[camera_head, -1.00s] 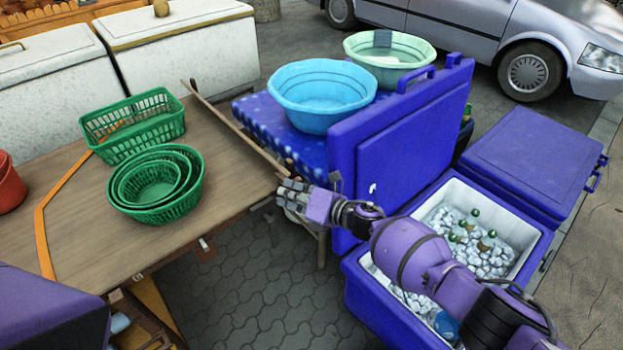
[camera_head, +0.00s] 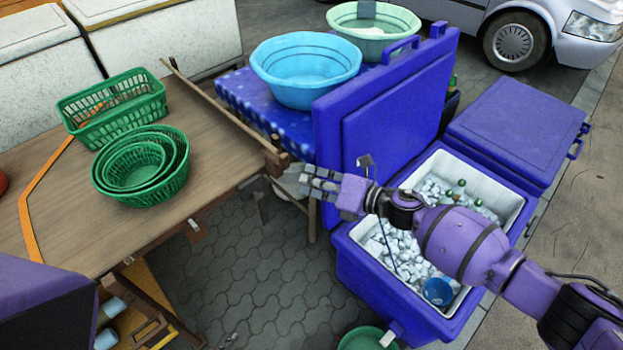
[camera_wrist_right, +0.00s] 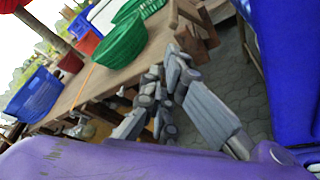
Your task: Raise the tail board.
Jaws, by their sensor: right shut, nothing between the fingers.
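A narrow wooden board (camera_head: 215,103), which I take as the tail board, runs along the right edge of the wooden table bed (camera_head: 215,150). It is seen nearly edge-on, and a brown wooden block (camera_head: 273,158) is at its near end. My right gripper (camera_head: 306,182) is shut and empty, just right of and below that block. I cannot tell whether its fingers touch the wood. In the right wrist view the grey fingers (camera_wrist_right: 170,75) are close together below a wooden corner piece (camera_wrist_right: 190,38).
Green baskets (camera_head: 140,165) stand on the table bed. A blue basin (camera_head: 305,70) and a pale green basin (camera_head: 375,30) stand behind the raised lid of a blue cooler (camera_head: 375,100). The ice-filled cooler (camera_head: 385,300) is under my right arm. Paving (camera_head: 255,270) is open in front.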

